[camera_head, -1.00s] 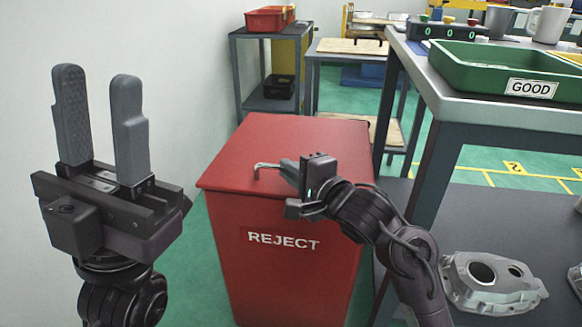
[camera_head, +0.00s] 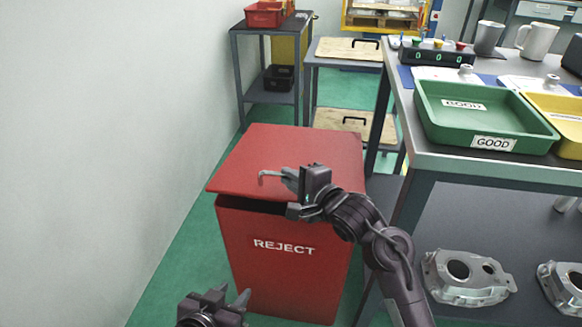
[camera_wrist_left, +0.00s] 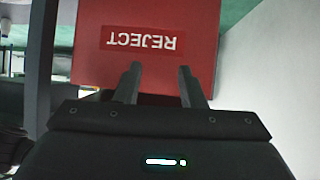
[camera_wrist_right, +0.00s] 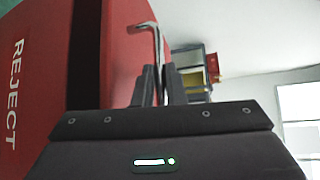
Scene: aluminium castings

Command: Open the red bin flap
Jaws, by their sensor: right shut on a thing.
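The red bin (camera_head: 283,265) marked REJECT stands on the green floor. Its red flap (camera_head: 300,150) is lifted a little at the front, with a dark gap under its front edge. My right gripper (camera_head: 285,177) is shut on the flap's metal handle (camera_head: 264,175); the handle's bent end also shows beyond the fingers in the right wrist view (camera_wrist_right: 150,27). My left gripper (camera_head: 240,298) is low in front of the bin, its fingers apart and empty. In the left wrist view the fingers (camera_wrist_left: 158,82) point at the bin's front.
A workbench (camera_head: 480,160) with a green GOOD tray (camera_head: 485,125), a yellow tray (camera_head: 560,120) and mugs stands right of the bin. Castings (camera_head: 465,275) lie on its lower shelf. A white wall is at the left. A shelf (camera_head: 270,75) and small tables stand behind.

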